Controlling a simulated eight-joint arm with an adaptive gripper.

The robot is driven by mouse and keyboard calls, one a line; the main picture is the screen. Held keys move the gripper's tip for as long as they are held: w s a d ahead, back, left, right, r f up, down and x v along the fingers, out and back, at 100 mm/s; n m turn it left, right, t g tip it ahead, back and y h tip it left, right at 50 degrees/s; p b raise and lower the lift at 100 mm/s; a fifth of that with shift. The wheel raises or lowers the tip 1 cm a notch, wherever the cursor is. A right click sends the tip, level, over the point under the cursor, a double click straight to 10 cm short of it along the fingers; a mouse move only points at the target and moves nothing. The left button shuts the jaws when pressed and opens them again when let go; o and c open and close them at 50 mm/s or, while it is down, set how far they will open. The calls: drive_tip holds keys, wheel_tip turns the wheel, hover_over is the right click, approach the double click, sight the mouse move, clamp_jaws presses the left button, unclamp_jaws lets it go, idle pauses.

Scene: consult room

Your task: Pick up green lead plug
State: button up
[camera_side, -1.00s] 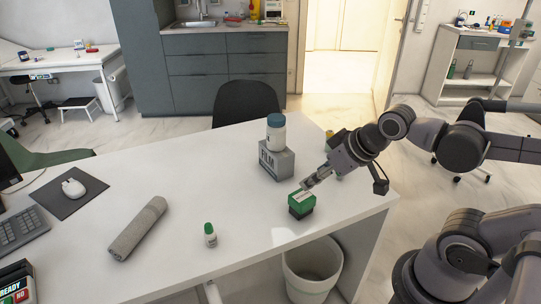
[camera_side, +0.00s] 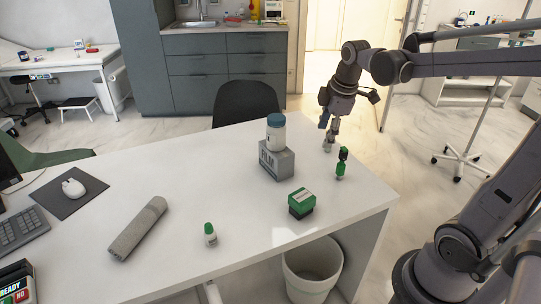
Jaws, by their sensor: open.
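A small upright green and black object (camera_side: 341,166), which looks like the green lead plug, stands near the right edge of the white desk (camera_side: 185,175). My gripper (camera_side: 328,138) points down just behind and to the left of it. The jaws are open with nothing seen between them, and they appear apart from the plug. A green and black box (camera_side: 301,203) with a pale label sits in front and to the left of the plug.
A grey FILM box (camera_side: 276,164) with a blue-capped white jar (camera_side: 276,136) on top stands left of my gripper. A green-capped bottle (camera_side: 210,235) and a grey roll (camera_side: 138,228) lie further left. A white bin (camera_side: 312,268) stands below the desk's front edge.

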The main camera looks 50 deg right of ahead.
drive_tip(key=w+d+f+n+g, duration=0.2)
drive_tip(key=d+n, duration=0.2)
drive_tip(key=d, duration=0.5)
drive_tip(key=n+g+y, duration=0.1)
drive_tip(key=n, duration=0.3)
hover_over(345, 148)
drive_tip(key=f, duration=0.2)
drive_tip(key=shift+w+a+f, duration=0.1)
drive_tip(key=shift+a+f, duration=0.15)
drive_tip(key=shift+f, duration=0.05)
drive_tip(key=shift+d+f, duration=0.15)
drive_tip(key=shift+f, duration=0.1)
wheel_tip(345, 148, down, 10)
drive_tip(key=shift+f, duration=0.25)
drive_tip(key=shift+c, duration=0.3)
clamp_jaws()
